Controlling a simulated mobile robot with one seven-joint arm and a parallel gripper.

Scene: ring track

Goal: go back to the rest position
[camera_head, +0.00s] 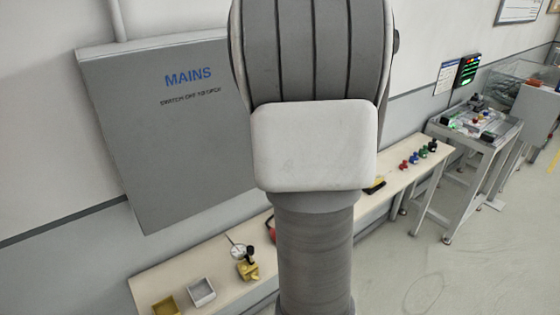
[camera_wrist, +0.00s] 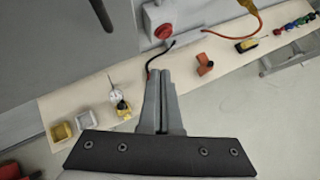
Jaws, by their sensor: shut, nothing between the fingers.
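My gripper (camera_wrist: 160,74) shows in the wrist view with its two grey fingers together and nothing between them. It points toward the wooden bench (camera_wrist: 215,85), and its tips overlap the bench in the picture; I cannot tell the height above it. A black cable runs down beside the fingertips. In the head view my own arm fills the middle and hides part of the bench (camera_head: 185,270); my gripper does not show there.
A grey MAINS cabinet (camera_head: 165,140) hangs on the wall. Yellow and grey bins (camera_head: 202,291), a dial gauge (camera_head: 238,251), an orange block (camera_wrist: 204,64), a yellow-black meter (camera_wrist: 246,44) and several coloured knobs lie on the bench. A workstation (camera_head: 480,130) stands right; the floor in front is clear.

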